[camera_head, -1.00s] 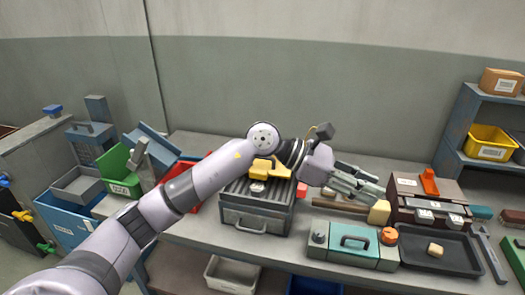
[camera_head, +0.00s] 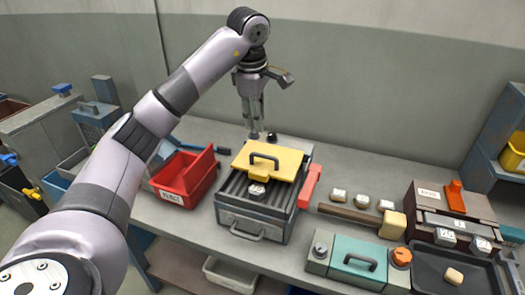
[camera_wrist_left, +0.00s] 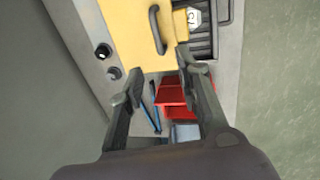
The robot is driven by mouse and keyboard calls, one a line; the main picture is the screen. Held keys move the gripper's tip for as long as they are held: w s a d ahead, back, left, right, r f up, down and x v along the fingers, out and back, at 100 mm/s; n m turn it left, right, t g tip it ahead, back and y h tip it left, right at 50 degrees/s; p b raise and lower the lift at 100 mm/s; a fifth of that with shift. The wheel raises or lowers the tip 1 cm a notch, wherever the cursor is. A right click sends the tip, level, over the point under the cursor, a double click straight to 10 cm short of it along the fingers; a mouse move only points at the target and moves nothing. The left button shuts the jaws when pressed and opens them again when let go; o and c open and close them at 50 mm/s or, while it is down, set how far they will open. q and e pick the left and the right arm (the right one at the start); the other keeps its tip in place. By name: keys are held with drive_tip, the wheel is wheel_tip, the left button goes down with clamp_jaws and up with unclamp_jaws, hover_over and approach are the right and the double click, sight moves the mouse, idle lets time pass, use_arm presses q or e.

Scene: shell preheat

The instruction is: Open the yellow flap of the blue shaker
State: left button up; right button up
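The blue shaker (camera_head: 252,224) is a grey-blue box with a slatted top and a front handle, on the bench in the head view. Its yellow flap (camera_head: 286,162), with a dark handle, covers the rear part of the top; it also shows in the left wrist view (camera_wrist_left: 128,32). A labelled hexagonal piece (camera_head: 257,190) sits on the slats in front of the flap. My left gripper (camera_head: 255,134) points down behind the flap's rear edge, apart from the handle. Its fingers (camera_wrist_left: 163,88) are spread with nothing between them. My right gripper is out of view.
A red bin (camera_head: 178,190) stands left of the shaker. A red part (camera_head: 310,186) is at its right side. A teal-topped unit (camera_head: 357,262), a hammer (camera_head: 362,217) and several labelled pieces lie further right. Two small dark round items are behind the shaker.

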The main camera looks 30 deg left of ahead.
use_arm(q)
approach(263, 155)
drive_tip(key=p+x, duration=0.1)
drive_tip(key=x, duration=0.3)
drive_tip(key=shift+p, duration=0.35)
drive_tip(key=x, duration=0.3)
drive_tip(key=shift+w+f+p, duration=0.1)
drive_tip(key=shift+f+p, duration=0.1)
drive_tip(key=shift+p, duration=0.15)
drive_tip(key=shift+f, duration=0.3)
clamp_jaws()
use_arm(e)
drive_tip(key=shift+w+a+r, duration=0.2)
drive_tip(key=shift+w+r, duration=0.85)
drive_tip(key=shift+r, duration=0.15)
